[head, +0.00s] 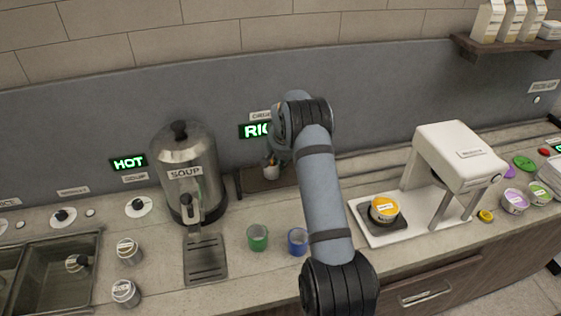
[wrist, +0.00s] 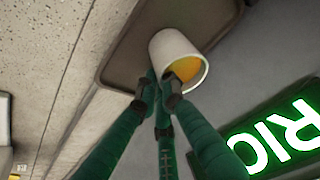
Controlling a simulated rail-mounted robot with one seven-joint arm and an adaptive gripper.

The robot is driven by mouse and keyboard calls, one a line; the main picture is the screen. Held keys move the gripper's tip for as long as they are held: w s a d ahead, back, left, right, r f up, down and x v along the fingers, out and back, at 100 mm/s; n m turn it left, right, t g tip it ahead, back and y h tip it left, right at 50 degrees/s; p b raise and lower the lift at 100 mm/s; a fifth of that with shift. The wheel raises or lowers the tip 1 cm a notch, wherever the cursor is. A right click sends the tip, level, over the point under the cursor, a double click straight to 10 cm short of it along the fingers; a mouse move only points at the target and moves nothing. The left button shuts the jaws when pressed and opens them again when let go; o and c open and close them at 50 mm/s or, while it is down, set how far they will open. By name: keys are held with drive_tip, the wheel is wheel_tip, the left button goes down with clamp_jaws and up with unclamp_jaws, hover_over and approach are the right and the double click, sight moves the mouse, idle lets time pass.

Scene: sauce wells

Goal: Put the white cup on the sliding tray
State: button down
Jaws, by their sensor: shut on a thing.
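The white cup (wrist: 172,48) shows in the wrist view with something orange-yellow inside it. My gripper (wrist: 160,88) is shut on it, with dark fingertips at its side and rim. The brown tray (wrist: 118,62) lies behind the cup in the wrist view. In the head view the cup (head: 271,173) is small, partly covered by my gripper (head: 271,162), and in line with the tray (head: 254,186) against the back wall. I cannot tell whether the cup touches the tray. My arm hides the tray's right part.
A steel soup urn (head: 187,165) stands just left of the tray. Green (head: 257,238) and blue (head: 297,241) cups stand in front. A white machine (head: 455,160) with an orange-lidded tub (head: 384,209) is at the right. A green lit sign (wrist: 275,140) is on the wall.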

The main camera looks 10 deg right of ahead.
drive_tip(key=shift+f, duration=0.2)
drive_tip(key=shift+f+b, duration=0.15)
drive_tip(key=shift+b, duration=0.15)
drive_tip(key=c, duration=1.9)
unclamp_jaws()
drive_tip(key=shift+r, duration=0.3)
drive_tip(key=b+v, duration=0.2)
drive_tip(key=v, duration=0.9)
drive_tip(key=shift+s+r, duration=0.25)
drive_tip(key=shift+r, duration=0.1)
